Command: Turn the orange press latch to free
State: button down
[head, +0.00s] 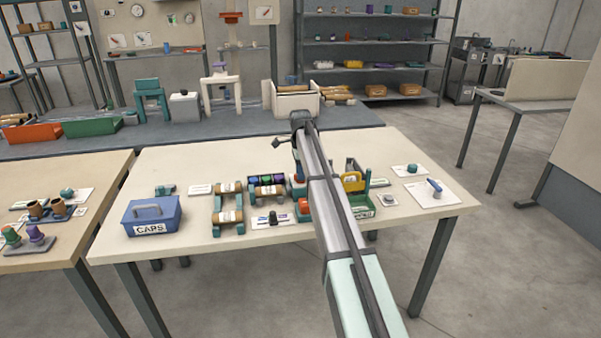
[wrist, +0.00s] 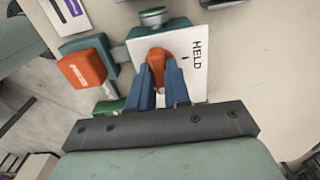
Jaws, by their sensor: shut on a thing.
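The orange press latch (wrist: 158,54) shows in the wrist view, at the upper middle, in front of a white card (wrist: 196,80) lettered "HELD". My gripper (wrist: 162,70) has its two blue fingers shut on the latch, one on each side. The fingers hide the latch's lower part. In the head view my arm crosses the winder area, and I cannot make out the latch or the fingertips there.
In the wrist view an orange block (wrist: 80,69) on a teal mount stands close left of the fingers. A round grey-topped part (wrist: 153,17) lies just beyond the latch. In the head view a blue CAPS box (head: 152,216) and spool racks (head: 228,215) stand left of my arm.

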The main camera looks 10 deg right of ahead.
jog(key=c, duration=1.1)
grip_release()
notch_tip(320, 180, up, 14)
jog(key=shift+f, duration=0.1)
